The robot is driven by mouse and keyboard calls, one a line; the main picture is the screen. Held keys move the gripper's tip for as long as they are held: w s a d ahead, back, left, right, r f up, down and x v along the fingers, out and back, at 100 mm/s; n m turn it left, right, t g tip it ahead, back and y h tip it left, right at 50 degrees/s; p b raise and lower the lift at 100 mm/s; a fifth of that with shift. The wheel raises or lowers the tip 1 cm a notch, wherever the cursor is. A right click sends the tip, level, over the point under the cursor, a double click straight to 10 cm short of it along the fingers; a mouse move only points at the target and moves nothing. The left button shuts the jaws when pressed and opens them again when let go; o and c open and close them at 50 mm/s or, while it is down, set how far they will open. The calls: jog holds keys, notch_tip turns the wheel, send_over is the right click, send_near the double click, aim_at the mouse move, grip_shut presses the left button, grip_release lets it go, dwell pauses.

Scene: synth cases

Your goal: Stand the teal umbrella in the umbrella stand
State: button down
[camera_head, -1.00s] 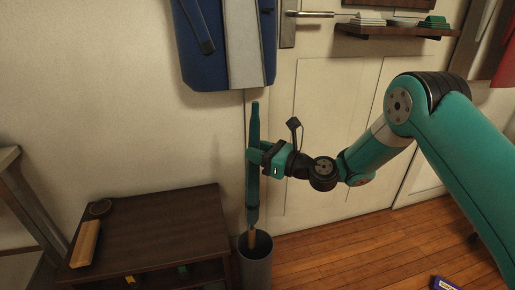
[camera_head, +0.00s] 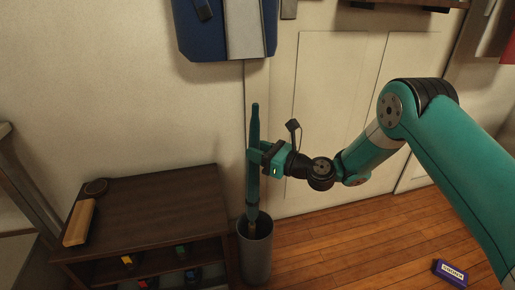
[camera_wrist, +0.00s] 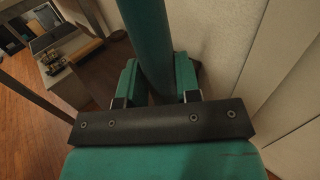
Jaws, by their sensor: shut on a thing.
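The teal umbrella (camera_head: 253,190) is upright in the head view, its wooden-coloured lower end at the mouth of the grey cylindrical umbrella stand (camera_head: 256,262). The lower end shows just inside the far part of the rim; how deep it sits I cannot tell. My gripper (camera_head: 256,160) is shut on the umbrella's middle, above the stand. In the wrist view the umbrella (camera_wrist: 148,45) runs between the two fingers of my gripper (camera_wrist: 158,80). The stand is not clearly visible in the wrist view.
A blue and grey garment (camera_head: 225,30) hangs above. A purple box (camera_head: 451,272) lies on the floor at right.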

aim_at(258, 170)
jog(key=shift+f+b, duration=2)
jog(key=shift+f, duration=1.35)
jog(key=c, duration=0.7)
grip_release()
jog(key=shift+c, duration=0.2)
